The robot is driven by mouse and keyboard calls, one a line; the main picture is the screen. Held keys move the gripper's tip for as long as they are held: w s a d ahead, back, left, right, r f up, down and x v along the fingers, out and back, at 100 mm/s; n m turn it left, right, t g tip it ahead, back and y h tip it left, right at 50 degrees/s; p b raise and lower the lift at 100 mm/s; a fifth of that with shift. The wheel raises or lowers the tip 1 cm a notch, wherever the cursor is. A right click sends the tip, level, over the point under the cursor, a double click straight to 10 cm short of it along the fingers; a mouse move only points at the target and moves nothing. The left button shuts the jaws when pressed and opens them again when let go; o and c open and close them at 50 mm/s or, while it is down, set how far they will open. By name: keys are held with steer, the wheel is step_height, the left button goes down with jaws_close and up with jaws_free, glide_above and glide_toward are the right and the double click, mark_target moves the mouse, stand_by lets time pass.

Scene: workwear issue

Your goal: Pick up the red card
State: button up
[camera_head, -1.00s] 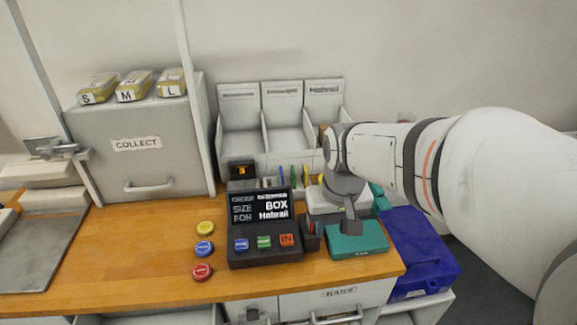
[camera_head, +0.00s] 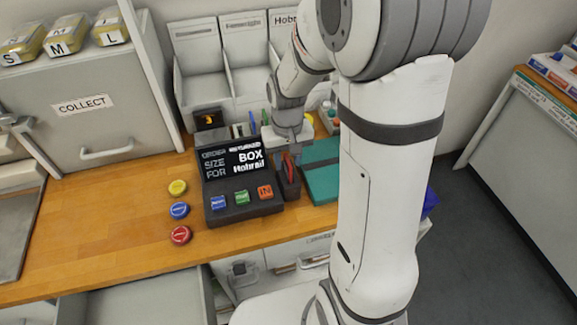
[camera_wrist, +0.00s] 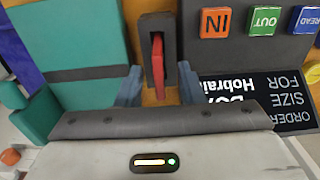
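The red card (camera_wrist: 158,68) stands upright in a narrow dark holder (camera_wrist: 147,27). In the head view the card (camera_head: 291,167) shows as a thin red strip in the holder (camera_head: 287,186), just right of the order terminal (camera_head: 243,205). My gripper (camera_wrist: 158,86) is open, pointing down over the holder. In the wrist view its two blue-grey fingers stand on either side of the card, with gaps left and right. In the head view my gripper (camera_head: 290,152) is at the card's upper part.
A teal box (camera_head: 320,180) lies close right of the holder. Pens (camera_head: 253,122) and bins (camera_head: 245,75) are behind. Yellow, blue and red buttons (camera_head: 179,210) sit left of the terminal. An open drawer (camera_head: 140,300) is below; the wooden counter (camera_head: 110,220) is clear at left.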

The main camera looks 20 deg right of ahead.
steer(key=shift+f, duration=0.75)
steer(key=shift+c, duration=0.4)
jaws_close()
